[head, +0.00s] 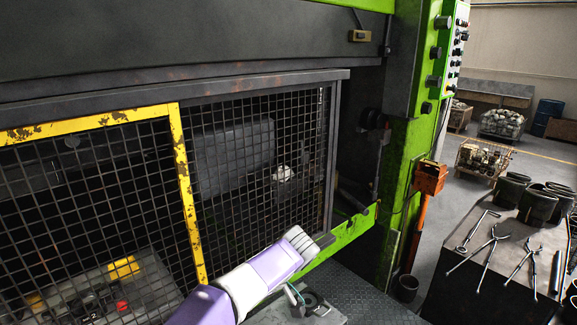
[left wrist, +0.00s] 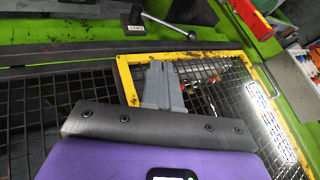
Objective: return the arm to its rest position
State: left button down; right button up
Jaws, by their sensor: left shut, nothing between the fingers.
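My left arm, purple and white, comes in from the bottom of the head view. Its grey left gripper (head: 322,240) is in front of the lower right part of the press's mesh guard (head: 240,210). In the left wrist view the two grey fingers of the left gripper (left wrist: 163,68) lie together, shut and empty. Behind them is the mesh with its yellow frame (left wrist: 190,57); I cannot tell whether they touch it. My right gripper is not in view.
The green press column (head: 400,170) with an orange box (head: 429,178) stands right of the guard. A dark table (head: 490,280) with tongs and pots is further right. A control panel (head: 105,290) shows behind the mesh at lower left. Open floor lies beyond.

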pick_arm(q)
notch_tip(320, 180, down, 12)
jog(key=w+m+h, duration=0.2)
jog(key=m, duration=0.1)
jog(key=s+d+f+m+g+h, duration=0.15)
jog(key=s+f+h, duration=0.25)
jog(key=s+f, duration=0.55)
jog(key=s+d+f+m+h, duration=0.1)
jog(key=s+f+m+h, duration=0.25)
jog(key=f, duration=1.15)
jog(key=s+a+f+n+t+h, duration=0.1)
jog(key=s+f, duration=0.1)
jog(key=s, duration=0.3)
jog(key=s+f+t+h, duration=0.1)
jog(key=s+f, duration=0.2)
jog(key=s, duration=0.1)
notch_tip(320, 180, down, 12)
jog(key=b, duration=1.2)
jog(key=shift+s+a+f+b, duration=0.15)
jog(key=shift+s+b, duration=0.05)
jog(key=shift+b, duration=0.15)
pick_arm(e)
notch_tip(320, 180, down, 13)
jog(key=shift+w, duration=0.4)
